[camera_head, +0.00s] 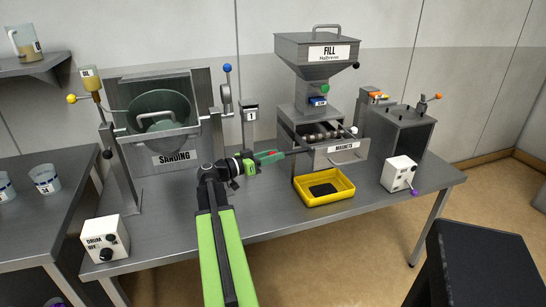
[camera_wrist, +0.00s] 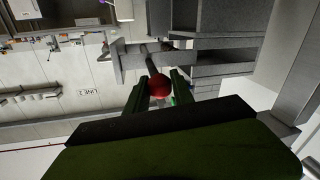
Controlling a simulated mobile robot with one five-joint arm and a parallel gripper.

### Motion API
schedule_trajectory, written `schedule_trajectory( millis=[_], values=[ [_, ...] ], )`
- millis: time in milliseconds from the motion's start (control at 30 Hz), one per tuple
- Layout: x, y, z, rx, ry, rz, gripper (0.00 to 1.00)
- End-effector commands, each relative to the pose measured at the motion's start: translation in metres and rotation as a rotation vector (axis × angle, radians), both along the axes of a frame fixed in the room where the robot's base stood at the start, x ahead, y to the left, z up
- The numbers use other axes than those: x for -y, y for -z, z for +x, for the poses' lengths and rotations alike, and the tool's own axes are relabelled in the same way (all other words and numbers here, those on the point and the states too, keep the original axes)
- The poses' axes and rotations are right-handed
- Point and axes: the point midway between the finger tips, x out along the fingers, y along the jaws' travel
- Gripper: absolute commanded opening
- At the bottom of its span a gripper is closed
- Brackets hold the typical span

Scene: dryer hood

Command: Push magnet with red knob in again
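My gripper (camera_head: 272,156) is at the left side of the magnet housing, at the end of my green arm. In the wrist view a round red knob (camera_wrist: 159,86) sits between my gripper's two fingers (camera_wrist: 160,88), which appear to touch it on both sides. A thin magnet rod (camera_wrist: 150,62) runs from the knob toward the grey housing. In the head view the dark rod (camera_head: 296,152) bridges the gap to the magnet drawer (camera_head: 342,154), labelled MAGNETS. The knob is mostly covered by the fingers there.
A yellow tray (camera_head: 343,196) stands below the drawer, and a white switch box (camera_head: 399,173) is to its right. The SANDING machine (camera_head: 172,157) is to the left of my gripper.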

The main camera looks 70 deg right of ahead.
Motion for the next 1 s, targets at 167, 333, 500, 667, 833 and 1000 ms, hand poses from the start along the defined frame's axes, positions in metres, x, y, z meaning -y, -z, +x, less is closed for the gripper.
schedule_trajectory(
  millis=[167,333,500,667,833,1000],
  values=[
    [-0.0003,-0.0001,0.0001,0.0,0.0,0.0,0.0],
    [-0.0004,-0.0001,0.0003,0.0,0.0,0.0,0.0],
    [-0.0005,-0.0001,0.0004,0.0,0.0,0.0,0.0],
    [-0.0005,-0.0001,0.0005,0.0,0.0,0.0,0.0],
    [-0.0005,-0.0002,0.0006,0.0,0.0,0.0,0.0],
    [-0.0005,-0.0002,0.0008,0.0,-0.001,0.0,0.0]
  ],
)
